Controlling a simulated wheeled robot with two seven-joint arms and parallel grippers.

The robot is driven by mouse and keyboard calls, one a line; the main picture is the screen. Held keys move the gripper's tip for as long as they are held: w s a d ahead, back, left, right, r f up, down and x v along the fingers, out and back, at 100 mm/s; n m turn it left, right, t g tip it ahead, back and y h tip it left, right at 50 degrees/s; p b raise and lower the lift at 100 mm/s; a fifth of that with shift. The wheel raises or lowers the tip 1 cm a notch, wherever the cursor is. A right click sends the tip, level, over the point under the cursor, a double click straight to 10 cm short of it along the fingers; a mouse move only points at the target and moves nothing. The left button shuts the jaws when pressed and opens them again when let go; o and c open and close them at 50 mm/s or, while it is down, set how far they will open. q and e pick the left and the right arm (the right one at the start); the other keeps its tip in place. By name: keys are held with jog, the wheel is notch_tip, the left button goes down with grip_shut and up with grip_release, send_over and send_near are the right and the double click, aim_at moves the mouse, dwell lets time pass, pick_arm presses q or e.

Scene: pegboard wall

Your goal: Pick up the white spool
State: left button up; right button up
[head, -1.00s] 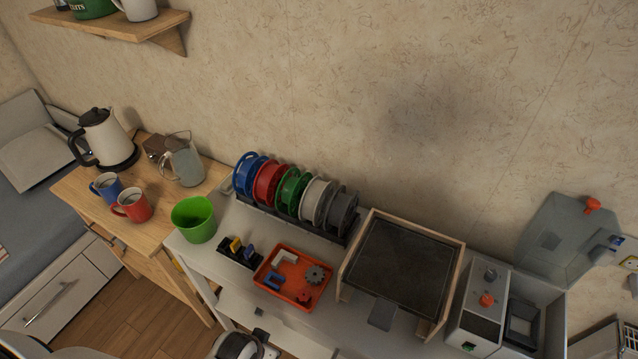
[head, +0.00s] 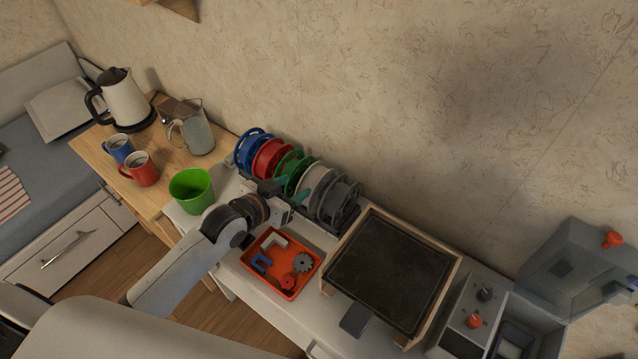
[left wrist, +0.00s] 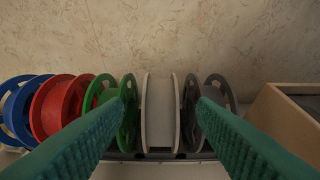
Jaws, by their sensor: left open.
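The white spool (head: 317,181) stands upright in a dark rack between the green spool (head: 292,170) and the grey spool (head: 336,198). My left gripper (head: 291,192) is in front of the rack and partly covers the white spool in the head view. In the left wrist view the white spool (left wrist: 160,112) is centred between the two green-teal fingers (left wrist: 163,108). The fingers are apart, with nothing held. One finger overlaps the green spool and the other overlaps the grey spool in that view; I cannot tell whether they touch. My right gripper is out of view.
A blue spool (head: 252,148) and a red spool (head: 272,158) share the rack. An orange tray (head: 290,293) with small parts lies in front. A wood-framed dark plate (head: 390,272) stands right of the rack. A green cup (head: 190,191) stands left.

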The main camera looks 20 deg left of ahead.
aim_at(321, 174)
pick_arm(q)
jog(key=x, duration=0.4)
jog(key=r+p+x, duration=0.1)
jog(key=x, duration=0.1)
jog(key=shift+w+f, duration=0.15)
jog(key=shift+w, duration=0.45)
jog(key=p+x, duration=0.1)
jog(key=x, duration=0.3)
jog(key=shift+d+f, duration=0.15)
jog(key=shift+w+d+f, duration=0.2)
jog(key=shift+w+f, duration=0.05)
jog(key=shift+w, duration=0.25)
grip_shut()
